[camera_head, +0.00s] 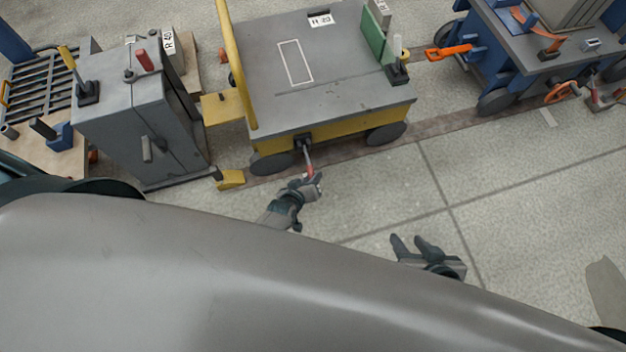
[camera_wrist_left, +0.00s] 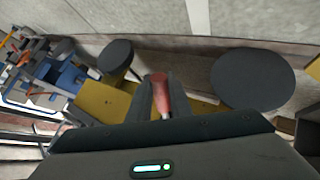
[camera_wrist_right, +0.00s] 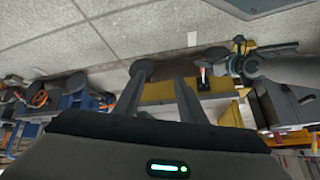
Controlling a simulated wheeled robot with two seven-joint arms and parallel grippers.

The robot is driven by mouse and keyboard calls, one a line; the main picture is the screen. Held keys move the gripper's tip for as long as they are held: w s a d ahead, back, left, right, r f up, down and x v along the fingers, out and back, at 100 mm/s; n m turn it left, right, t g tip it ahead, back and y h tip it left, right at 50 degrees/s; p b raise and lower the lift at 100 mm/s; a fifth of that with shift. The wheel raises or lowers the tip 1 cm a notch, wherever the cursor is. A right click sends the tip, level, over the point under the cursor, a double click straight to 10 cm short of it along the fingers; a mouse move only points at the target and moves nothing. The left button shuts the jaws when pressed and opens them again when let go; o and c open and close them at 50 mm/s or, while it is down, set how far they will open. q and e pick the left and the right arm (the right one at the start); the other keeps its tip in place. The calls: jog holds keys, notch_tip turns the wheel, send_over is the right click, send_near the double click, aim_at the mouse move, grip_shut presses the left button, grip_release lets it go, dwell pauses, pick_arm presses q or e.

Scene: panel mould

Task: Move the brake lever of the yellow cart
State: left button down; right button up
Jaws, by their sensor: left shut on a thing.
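The yellow cart (camera_head: 320,75) with a grey top stands at the upper middle of the head view. Its brake lever (camera_head: 308,160) comes out of the near side, low between the dark wheels, and ends in a red grip. My left gripper (camera_head: 313,184) is shut on that red grip. In the left wrist view the red grip (camera_wrist_left: 161,92) sits between the fingers. My right gripper (camera_head: 418,246) is open and empty, apart from the cart over the floor. In the right wrist view the red grip (camera_wrist_right: 202,75) shows beyond its fingers, by the left gripper.
A grey cabinet (camera_head: 140,120) with levers stands left of the cart. A blue cart (camera_head: 545,50) with an orange handle stands at the right. A yellow block (camera_head: 230,179) lies on the floor near the cabinet. The floor (camera_head: 520,200) at the right is clear.

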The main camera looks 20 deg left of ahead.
pick_arm(q)
jog(key=shift+w+a+f, duration=0.15)
jog(key=shift+f, duration=0.1)
pick_arm(e)
jog(key=shift+w+a+r+t+y, duration=0.25)
jog(key=shift+w+a+t+y, duration=0.05)
jog(key=shift+a, duration=0.3)
pick_arm(q)
jog(key=shift+b, duration=0.3)
jog(key=c, duration=1.6)
grip_release()
